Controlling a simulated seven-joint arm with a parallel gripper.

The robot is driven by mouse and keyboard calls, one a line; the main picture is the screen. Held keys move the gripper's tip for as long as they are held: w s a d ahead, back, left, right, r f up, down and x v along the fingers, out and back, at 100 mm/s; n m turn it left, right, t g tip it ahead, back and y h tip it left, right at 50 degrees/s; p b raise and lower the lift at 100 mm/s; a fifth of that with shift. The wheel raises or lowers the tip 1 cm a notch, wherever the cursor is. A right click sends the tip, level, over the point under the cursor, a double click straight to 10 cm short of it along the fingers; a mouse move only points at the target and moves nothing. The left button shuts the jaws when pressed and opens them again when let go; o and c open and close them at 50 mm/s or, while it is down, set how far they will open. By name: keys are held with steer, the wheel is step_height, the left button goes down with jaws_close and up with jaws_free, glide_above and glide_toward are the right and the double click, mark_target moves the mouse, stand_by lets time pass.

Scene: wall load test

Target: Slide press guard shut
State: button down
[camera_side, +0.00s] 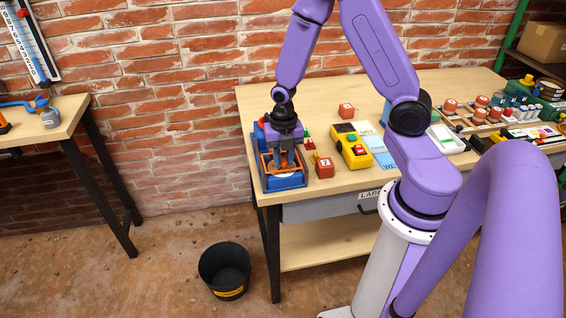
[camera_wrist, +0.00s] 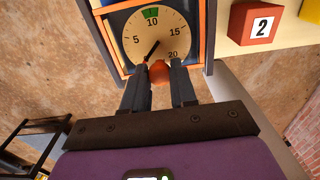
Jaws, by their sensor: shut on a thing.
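The blue press (camera_side: 285,183) stands at the left front corner of the wooden bench. Its guard is an orange frame (camera_side: 264,163), which also shows in the wrist view (camera_wrist: 111,52) around a round cream dial (camera_wrist: 155,30). The dial reads 5 to 20 with a green band at the top, and its dark needle points down and left. My gripper (camera_side: 284,163) reaches down over the press. In the wrist view its two fingers (camera_wrist: 160,66) are closed around an orange ball knob (camera_wrist: 160,73) at the guard's edge. The side view hides most of the guard behind my gripper.
A red block marked 2 (camera_side: 324,168) stands close right of the press; another red block (camera_side: 346,111) is farther back. A black bucket (camera_side: 225,270) is on the floor below.

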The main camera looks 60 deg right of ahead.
steer(key=shift+w+d, duration=2.55)
steer(key=shift+w, duration=0.1)
steer(key=shift+w+d, duration=0.1)
steer(key=c, duration=1)
jaws_free()
steer(key=shift+o, duration=0.2)
step_height(320, 180, up, 7)
